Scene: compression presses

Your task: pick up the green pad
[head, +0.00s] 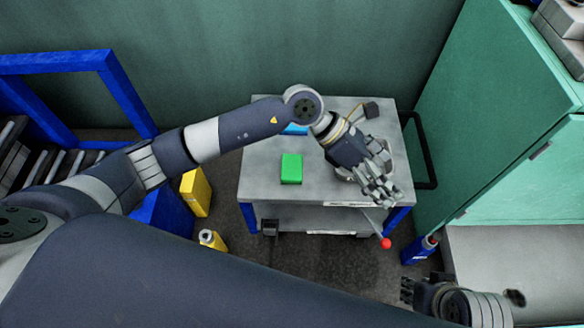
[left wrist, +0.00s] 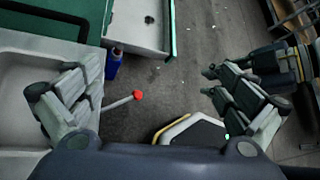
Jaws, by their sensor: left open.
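The green pad (head: 291,168) lies flat on the grey top of the cart (head: 262,172), left of its middle. My left gripper (head: 382,192) is over the right part of the cart, to the right of the pad and apart from it. Its fingers are spread and empty; they also show wide apart in the left wrist view (left wrist: 160,103). The green pad cannot be made out in the left wrist view. My right gripper (head: 409,291) is low at the right, away from the cart; its finger opening is unclear.
A blue pad (head: 295,129) lies behind the green one, partly hidden by my left arm. A lever with a red knob (head: 385,243) sticks out at the cart's front right. Yellow containers (head: 196,191) stand left of the cart. A green cabinet (head: 480,120) bounds the right.

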